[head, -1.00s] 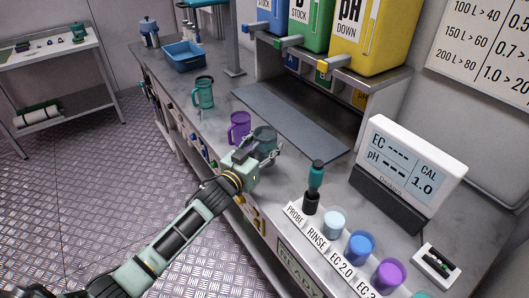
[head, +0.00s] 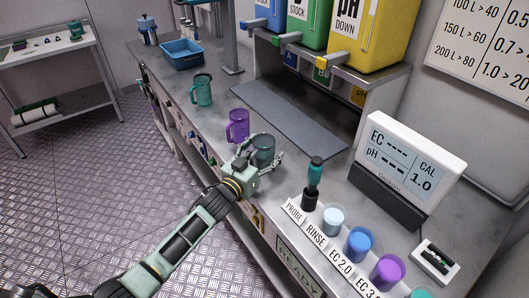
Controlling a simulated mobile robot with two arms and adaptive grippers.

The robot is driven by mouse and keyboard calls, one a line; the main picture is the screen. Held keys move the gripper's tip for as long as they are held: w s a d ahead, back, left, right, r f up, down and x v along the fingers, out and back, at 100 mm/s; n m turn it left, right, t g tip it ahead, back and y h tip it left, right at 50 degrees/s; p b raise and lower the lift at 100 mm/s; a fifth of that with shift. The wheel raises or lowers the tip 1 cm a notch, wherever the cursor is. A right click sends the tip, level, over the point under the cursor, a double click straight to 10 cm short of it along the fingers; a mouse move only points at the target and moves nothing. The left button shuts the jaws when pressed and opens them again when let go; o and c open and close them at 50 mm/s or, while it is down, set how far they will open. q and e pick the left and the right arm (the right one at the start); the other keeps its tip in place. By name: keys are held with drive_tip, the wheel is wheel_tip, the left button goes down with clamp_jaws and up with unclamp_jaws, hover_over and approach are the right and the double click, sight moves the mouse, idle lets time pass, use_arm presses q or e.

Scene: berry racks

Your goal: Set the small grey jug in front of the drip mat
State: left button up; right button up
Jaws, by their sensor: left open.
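The small grey jug (head: 264,147) stands upright near the front edge of the bench, in front of the drip mat and to the right of the purple mug. The drip mat (head: 290,118) is a long dark grey strip lying below the bottle shelf. My left gripper (head: 261,157) is open, with its fingers on either side of the jug. The gripper hides the lower front of the jug, and I cannot tell whether the fingers touch it. My right gripper is not in view.
A purple mug (head: 237,126) stands close by on the left, and a green mug (head: 202,90) farther along. A probe (head: 313,182) in a dark holder and several coloured cups (head: 359,244) line the right front. The mat surface is clear.

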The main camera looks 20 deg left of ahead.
use_arm(q)
drive_tip(key=shift+r, duration=0.25)
drive_tip(key=shift+s+a+f, duration=0.1)
drive_tip(key=shift+s+f, duration=0.05)
drive_tip(key=shift+s, duration=0.2)
drive_tip(key=v, duration=1.1)
drive_tip(key=shift+b, duration=0.45)
